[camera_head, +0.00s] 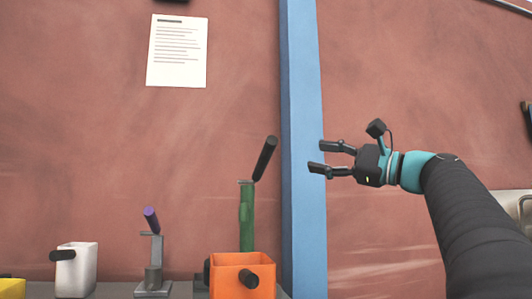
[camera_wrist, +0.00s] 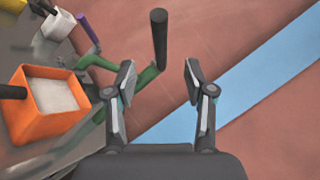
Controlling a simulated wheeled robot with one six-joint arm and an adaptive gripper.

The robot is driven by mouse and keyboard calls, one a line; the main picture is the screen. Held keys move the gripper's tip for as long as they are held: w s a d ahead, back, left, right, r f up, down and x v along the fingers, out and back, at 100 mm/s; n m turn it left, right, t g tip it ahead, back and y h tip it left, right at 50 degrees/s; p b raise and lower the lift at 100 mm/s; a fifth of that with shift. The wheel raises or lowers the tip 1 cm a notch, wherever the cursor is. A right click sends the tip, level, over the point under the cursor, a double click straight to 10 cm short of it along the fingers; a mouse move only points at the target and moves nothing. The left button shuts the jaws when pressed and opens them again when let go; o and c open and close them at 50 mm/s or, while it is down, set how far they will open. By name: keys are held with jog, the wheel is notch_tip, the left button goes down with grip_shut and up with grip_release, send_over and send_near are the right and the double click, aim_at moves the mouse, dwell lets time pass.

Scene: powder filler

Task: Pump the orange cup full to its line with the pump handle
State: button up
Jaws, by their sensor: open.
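The orange cup (camera_head: 228,276) is a square open box with a black handle, low in the head view in front of the green pump. In the wrist view the orange cup (camera_wrist: 50,128) shows pale powder inside; I cannot make out its line. The pump handle (camera_head: 265,158) is a black grip on a green lever, tilted up to the right. In the wrist view the pump handle (camera_wrist: 159,38) stands ahead, between the directions of my fingers. My gripper (camera_head: 316,158) is open and empty, right of the pump handle and apart from it.
A grey pump with a purple handle (camera_head: 151,220) stands to the left, beside a white cup (camera_head: 77,270). A yellow cup (camera_head: 11,289) is at the far left edge. A blue post (camera_head: 304,120) and a paper sheet (camera_head: 177,51) are on the wall behind.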

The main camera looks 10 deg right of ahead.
aim_at(270, 154)
jog(key=p+x, duration=0.2)
jog(key=x, duration=1.2)
jog(key=shift+s+f, duration=0.1)
grip_shut()
jog(key=shift+f, duration=0.1)
